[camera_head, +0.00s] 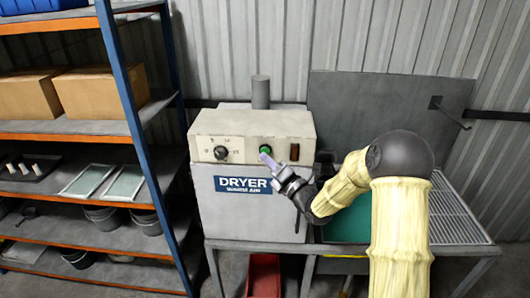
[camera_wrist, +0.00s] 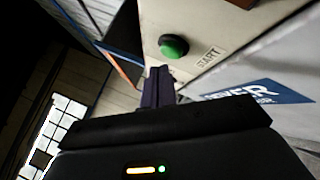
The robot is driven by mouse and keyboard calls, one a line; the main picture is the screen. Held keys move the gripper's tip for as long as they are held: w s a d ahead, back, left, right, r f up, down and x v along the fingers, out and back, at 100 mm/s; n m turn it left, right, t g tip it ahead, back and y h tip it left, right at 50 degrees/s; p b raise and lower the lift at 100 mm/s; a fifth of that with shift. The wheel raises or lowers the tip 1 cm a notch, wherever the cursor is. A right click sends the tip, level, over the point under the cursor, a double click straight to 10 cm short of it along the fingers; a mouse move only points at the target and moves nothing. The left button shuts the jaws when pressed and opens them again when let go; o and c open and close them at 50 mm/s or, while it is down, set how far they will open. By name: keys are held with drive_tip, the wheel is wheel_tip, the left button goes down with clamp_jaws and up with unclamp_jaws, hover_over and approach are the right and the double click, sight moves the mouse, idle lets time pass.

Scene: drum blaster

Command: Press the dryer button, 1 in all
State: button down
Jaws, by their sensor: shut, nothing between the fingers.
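The dryer (camera_head: 252,170) is a grey box with a blue DRYER label (camera_head: 243,186), standing on a metal table. Its green button (camera_head: 264,149) is on the upper front panel, right of a black dial (camera_head: 221,152). The green button (camera_wrist: 173,46) also shows in the wrist view, beside the word START. My gripper (camera_head: 266,159) is shut and empty, its tips just below the button in the head view. In the wrist view my gripper (camera_wrist: 159,72) points at the panel, tips close to the button's lower left. A small gap seems to show; contact cannot be told.
A dark red switch or lamp (camera_head: 294,152) sits right of the button. A blue-framed shelf (camera_head: 125,70) with cardboard boxes (camera_head: 100,92) and screens (camera_head: 122,184) stands left. A grated sink table (camera_head: 455,215) is at right, a red bin (camera_head: 263,275) below.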

drive_tip(key=shift+w+f+b, duration=0.1)
drive_tip(key=shift+w+b, duration=0.25)
drive_tip(key=shift+b, duration=0.4)
